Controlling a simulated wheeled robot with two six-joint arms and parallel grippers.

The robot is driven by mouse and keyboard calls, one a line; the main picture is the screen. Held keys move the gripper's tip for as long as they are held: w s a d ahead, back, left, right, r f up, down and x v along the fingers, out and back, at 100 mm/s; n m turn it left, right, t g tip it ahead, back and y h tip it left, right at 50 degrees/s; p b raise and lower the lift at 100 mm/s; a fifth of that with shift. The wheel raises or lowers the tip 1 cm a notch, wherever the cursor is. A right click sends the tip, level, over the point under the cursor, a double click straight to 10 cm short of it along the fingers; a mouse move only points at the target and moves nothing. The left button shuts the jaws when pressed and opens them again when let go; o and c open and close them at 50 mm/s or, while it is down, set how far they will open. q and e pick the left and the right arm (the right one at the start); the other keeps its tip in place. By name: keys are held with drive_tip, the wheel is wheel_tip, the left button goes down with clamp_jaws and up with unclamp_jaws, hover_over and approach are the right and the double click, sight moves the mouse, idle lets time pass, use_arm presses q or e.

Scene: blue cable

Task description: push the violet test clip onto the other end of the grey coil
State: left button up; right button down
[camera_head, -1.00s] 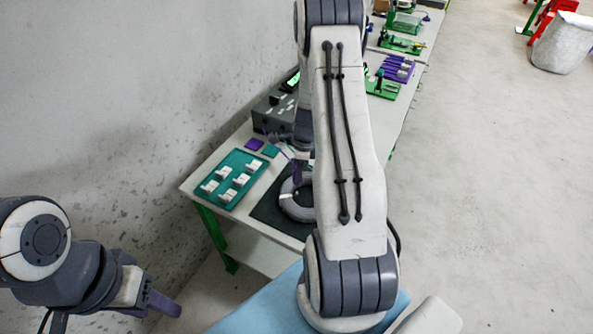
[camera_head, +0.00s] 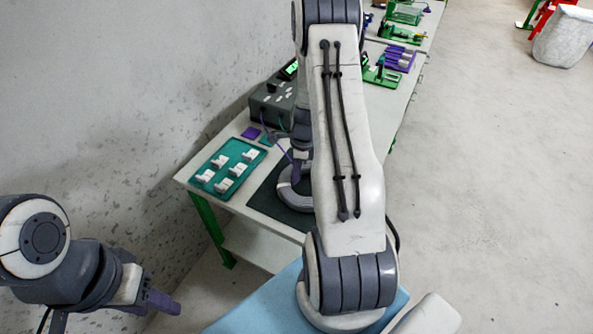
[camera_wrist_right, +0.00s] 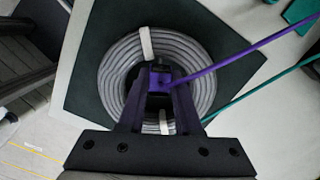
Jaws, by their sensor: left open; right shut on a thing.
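The grey coil (camera_head: 287,198) lies on a dark mat (camera_head: 268,190) on the bench, partly hidden by my right arm. The right wrist view shows the coil (camera_wrist_right: 116,75) bound with white ties. My right gripper (camera_wrist_right: 160,92) is shut on the violet test clip (camera_wrist_right: 161,78) and holds it over the coil's middle. A violet lead (camera_wrist_right: 250,48) runs from the clip to the upper right. Whether the clip touches a coil end cannot be told. A green lead (camera_wrist_right: 260,85) reaches toward the coil's lower right. My left gripper (camera_head: 163,302) is open, empty and away from the bench.
A teal tray (camera_head: 211,189) with several white parts stands left of the mat. A grey box (camera_head: 268,103) with a lit green display stands behind, near the wall. Violet (camera_head: 251,132) and green pads lie before it. Green and violet fixtures stand farther along the bench.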

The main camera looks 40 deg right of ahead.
drive_tip(key=shift+f+p, duration=0.2)
drive_tip(key=shift+p, duration=0.1)
idle(0.5)
drive_tip(key=shift+f, duration=0.9)
idle(1.9)
drive_tip(key=shift+a+f, duration=0.1)
idle(0.9)
drive_tip(key=shift+c, duration=1.9)
unclamp_jaws()
drive_tip(key=shift+w, duration=0.1)
drive_tip(key=shift+p, duration=0.3)
drive_tip(key=shift+r+p, duration=0.45)
drive_tip(key=shift+r, duration=0.05)
drive_tip(key=shift+r+p, duration=3.05)
